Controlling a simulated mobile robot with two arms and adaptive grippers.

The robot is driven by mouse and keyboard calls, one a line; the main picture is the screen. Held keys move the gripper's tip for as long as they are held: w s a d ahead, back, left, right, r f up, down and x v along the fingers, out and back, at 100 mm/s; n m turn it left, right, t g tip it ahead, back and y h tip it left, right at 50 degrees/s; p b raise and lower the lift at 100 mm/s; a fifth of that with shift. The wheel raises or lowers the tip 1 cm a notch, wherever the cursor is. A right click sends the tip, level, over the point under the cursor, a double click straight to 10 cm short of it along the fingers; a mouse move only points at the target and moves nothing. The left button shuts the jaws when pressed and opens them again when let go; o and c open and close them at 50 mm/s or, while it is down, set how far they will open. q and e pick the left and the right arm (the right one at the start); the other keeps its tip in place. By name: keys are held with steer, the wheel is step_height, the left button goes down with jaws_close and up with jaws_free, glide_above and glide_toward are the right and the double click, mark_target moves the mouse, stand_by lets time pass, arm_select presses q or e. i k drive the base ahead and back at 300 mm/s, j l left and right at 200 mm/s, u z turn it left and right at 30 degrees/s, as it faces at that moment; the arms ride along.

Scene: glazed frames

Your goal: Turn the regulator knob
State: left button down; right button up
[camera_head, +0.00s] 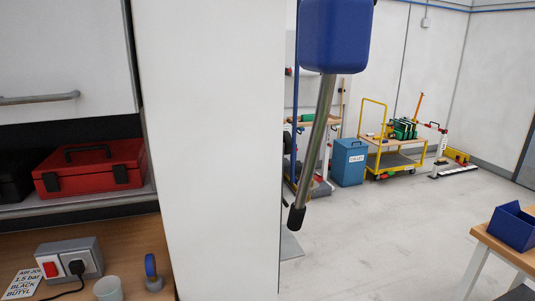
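I cannot make out a regulator knob in the head view. A white card (20,284) on the wooden worktop (118,240) at lower left reads "AIR JOB 1.5 bar BLACK BUTYL", with the left edge cut off. A blue block (335,35) with a slanting grey rod (317,140) and a black tip hangs in from the top, right of the white panel; I cannot tell what it belongs to. Neither of my grippers is in view.
A grey socket box (65,258) with a red switch, a pale cup (108,289) and a blue ring-shaped item (150,265) stand on the worktop. A red toolbox (90,168) sits above. A tall white panel (220,150) blocks the middle. Open floor (390,230) lies right.

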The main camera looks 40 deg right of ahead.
mark_target(299, 166)
steer(key=k+l+z, duration=0.1)
steer(key=l+z, duration=0.3)
steer(key=l, duration=0.25)
steer(key=l+z, duration=0.45)
steer(key=l, duration=0.25)
